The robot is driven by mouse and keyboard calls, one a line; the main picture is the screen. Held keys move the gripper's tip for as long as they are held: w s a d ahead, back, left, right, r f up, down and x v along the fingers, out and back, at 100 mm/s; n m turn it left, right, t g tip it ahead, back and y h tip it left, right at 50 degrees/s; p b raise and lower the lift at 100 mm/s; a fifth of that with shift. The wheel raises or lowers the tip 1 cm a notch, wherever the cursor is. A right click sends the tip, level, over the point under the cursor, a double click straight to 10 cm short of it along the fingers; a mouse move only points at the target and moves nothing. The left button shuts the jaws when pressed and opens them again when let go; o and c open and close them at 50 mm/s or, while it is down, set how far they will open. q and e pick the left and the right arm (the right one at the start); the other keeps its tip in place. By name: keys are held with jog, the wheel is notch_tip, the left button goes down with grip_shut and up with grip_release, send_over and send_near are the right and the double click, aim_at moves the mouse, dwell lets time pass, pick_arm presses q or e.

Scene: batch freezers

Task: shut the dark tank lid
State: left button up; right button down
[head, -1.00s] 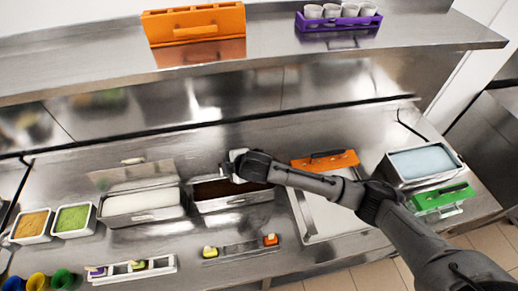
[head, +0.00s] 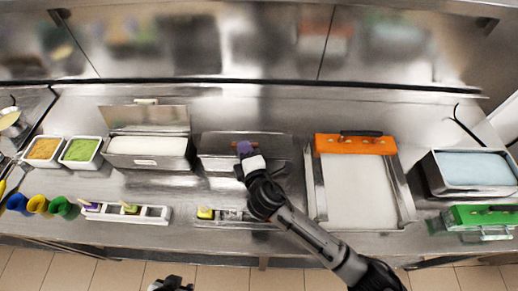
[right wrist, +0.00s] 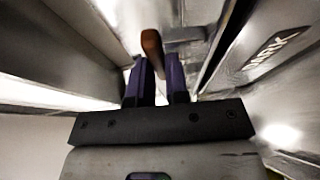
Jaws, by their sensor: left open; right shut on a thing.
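The dark tank (head: 218,165) stands in the counter, mid-picture in the head view. Its metal lid (head: 215,143) lies low over the opening and hides the dark contents. Whether it is fully down I cannot tell. My right gripper (head: 246,150) is at the lid's front edge, its arm reaching in from the lower right. In the right wrist view, its purple fingers (right wrist: 158,82) are shut on a rounded brown handle (right wrist: 152,42), apparently the lid's. My left gripper (head: 170,285) shows only partly at the bottom edge, open and away from the tank.
A white-filled tank (head: 150,158) with its lid (head: 140,118) standing open is to the left. A rail tray (head: 155,214) lies in front of it. A blue-filled pan (head: 470,190) is farther right.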

jog(key=shift+s+d+f, duration=0.1)
jog(key=shift+s+f, duration=0.1)
jog(key=shift+f, duration=0.6)
jog(key=shift+f+h, duration=0.15)
jog(key=shift+h, duration=0.15)
jog(key=c, duration=1.1)
grip_release()
jog(key=shift+r, duration=0.25)
